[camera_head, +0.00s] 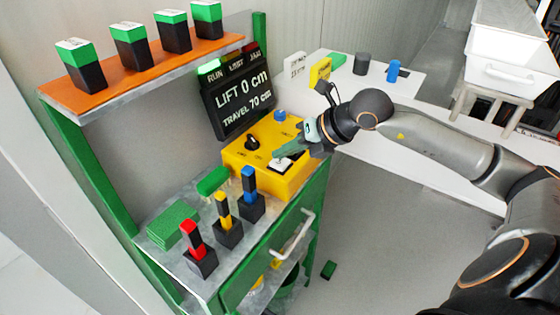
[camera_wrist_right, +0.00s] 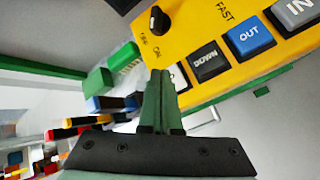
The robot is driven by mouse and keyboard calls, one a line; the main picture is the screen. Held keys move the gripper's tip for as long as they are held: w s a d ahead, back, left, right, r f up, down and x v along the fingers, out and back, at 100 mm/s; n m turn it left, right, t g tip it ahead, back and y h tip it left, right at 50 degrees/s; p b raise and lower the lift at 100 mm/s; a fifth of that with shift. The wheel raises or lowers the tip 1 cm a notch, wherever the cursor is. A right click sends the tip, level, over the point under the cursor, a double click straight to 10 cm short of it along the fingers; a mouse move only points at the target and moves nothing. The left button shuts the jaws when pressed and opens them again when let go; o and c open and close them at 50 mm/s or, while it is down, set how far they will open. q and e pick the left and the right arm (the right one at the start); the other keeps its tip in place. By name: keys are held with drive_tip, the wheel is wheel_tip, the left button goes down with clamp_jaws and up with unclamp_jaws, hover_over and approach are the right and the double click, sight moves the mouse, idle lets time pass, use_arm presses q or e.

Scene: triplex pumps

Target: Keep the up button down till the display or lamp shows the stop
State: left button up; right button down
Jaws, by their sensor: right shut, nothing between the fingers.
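The yellow control box (camera_head: 243,155) stands on the bench. In the right wrist view its panel (camera_wrist_right: 200,22) carries a black DOWN button (camera_wrist_right: 207,62), a blue OUT button (camera_wrist_right: 249,37), a grey IN button (camera_wrist_right: 297,12) and a black knob (camera_wrist_right: 159,19). A white button (camera_head: 280,164) lies at the tips of my right gripper (camera_head: 277,157); its label is hidden. My right gripper (camera_wrist_right: 160,74) is shut and empty, its fingers over this button; I cannot tell whether they press it. The display (camera_head: 241,99) reads LIFT 0 cm, TRAVEL 70 cm. Its green RUN lamp (camera_head: 209,67) is bright; the others look dim.
An orange shelf (camera_head: 150,66) above holds several green-and-black blocks. Red, yellow and blue-topped pieces (camera_head: 227,232) stand before the box, beside green plates (camera_head: 172,225). A drawer handle (camera_head: 296,236) juts from the bench front. The floor to the right is mostly clear.

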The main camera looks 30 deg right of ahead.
drive_tip(key=shift+f+b, duration=0.6)
drive_tip(key=shift+b, duration=0.05)
idle(0.6)
idle(5.9)
drive_tip(key=shift+r+p, duration=0.6)
drive_tip(key=shift+r, duration=0.4)
drive_tip(key=shift+r, duration=0.1)
